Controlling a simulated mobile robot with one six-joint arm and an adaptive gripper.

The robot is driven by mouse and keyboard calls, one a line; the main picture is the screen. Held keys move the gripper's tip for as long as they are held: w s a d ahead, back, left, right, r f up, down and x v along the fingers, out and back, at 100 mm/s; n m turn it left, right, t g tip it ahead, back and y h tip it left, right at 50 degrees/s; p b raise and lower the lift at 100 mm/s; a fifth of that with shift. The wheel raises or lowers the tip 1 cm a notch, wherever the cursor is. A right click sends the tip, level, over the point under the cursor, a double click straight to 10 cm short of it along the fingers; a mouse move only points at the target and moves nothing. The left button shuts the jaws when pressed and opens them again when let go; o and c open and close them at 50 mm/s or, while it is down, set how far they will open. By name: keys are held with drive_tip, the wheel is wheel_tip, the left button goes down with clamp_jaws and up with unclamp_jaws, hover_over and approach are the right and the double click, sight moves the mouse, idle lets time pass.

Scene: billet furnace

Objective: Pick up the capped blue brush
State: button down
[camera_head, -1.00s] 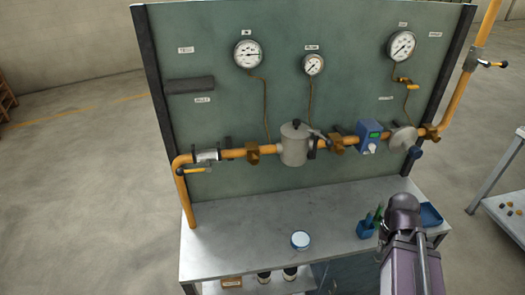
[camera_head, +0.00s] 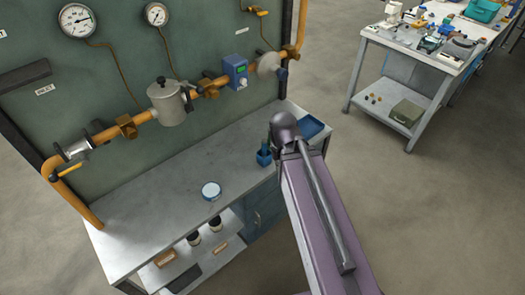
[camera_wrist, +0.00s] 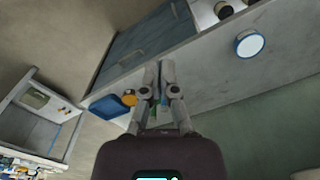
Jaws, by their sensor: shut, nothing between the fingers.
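A small blue cup (camera_head: 264,157) stands on the grey metal bench, and narrow upright handles, one dark green, rise from it. I cannot tell the capped blue brush apart from these; my arm partly covers that spot. In the wrist view my gripper (camera_wrist: 160,68) is shut and empty, its two fingers side by side over the bench edge. Bits of green and blue show behind the finger links, mostly hidden. In the head view my arm hides the gripper.
A round blue-and-white tin (camera_head: 211,191) lies on the bench (camera_head: 160,205). A blue tray (camera_head: 312,126) is at its right end. A panel with yellow pipe, gauges and a grey pot (camera_head: 168,103) stands behind. A second table (camera_head: 440,60) is at upper right, with clear floor between.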

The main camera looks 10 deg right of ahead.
sight(265, 140)
idle(0.3)
drive_tip(key=c, duration=0.8)
unclamp_jaws()
drive_tip(key=shift+w, duration=0.15)
drive_tip(key=o, duration=0.3)
drive_tip(key=shift+w, duration=0.35)
drive_tip(key=shift+o, duration=0.4)
drive_tip(key=w+f+n+b, duration=0.2)
drive_tip(key=w+f+b, duration=0.1)
drive_tip(key=w, duration=2.2)
drive_tip(key=shift+w, duration=0.3)
drive_tip(key=shift+f, duration=0.2)
wheel_tip(265, 140, down, 8)
drive_tip(key=b, duration=0.8)
drive_tip(key=shift+s+f+b, duration=0.1)
drive_tip(key=shift+f+b, duration=0.05)
drive_tip(key=shift+b, duration=0.2)
drive_tip(key=shift+s+d+f+b, duration=0.1)
drive_tip(key=shift+f+b, duration=2.5)
